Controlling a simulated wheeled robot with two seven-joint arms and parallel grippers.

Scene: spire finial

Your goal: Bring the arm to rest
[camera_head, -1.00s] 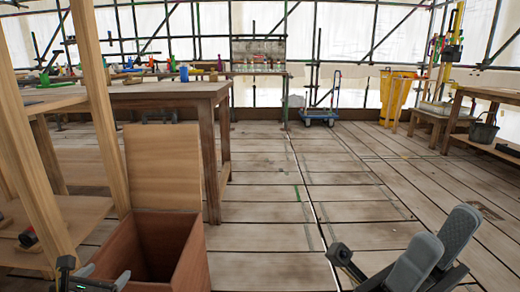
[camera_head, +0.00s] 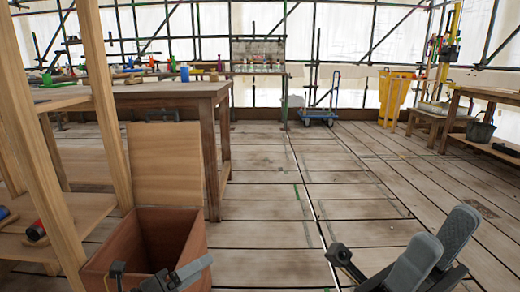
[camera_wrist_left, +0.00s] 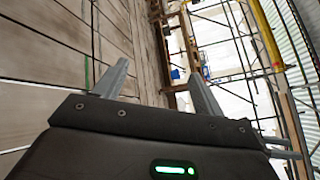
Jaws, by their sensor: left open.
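My left gripper (camera_head: 160,274) shows at the bottom left of the head view, in front of the open wooden box (camera_head: 110,262). In the left wrist view its two grey fingers stand well apart, and the gap of the left gripper (camera_wrist_left: 157,72) is empty. My right gripper (camera_head: 398,264) is at the bottom right of the head view, over bare floor.
The box has its lid (camera_head: 166,165) raised. A workbench (camera_head: 200,92) is behind. A blue trolley (camera_head: 318,116) stands far back. The middle floor is clear.

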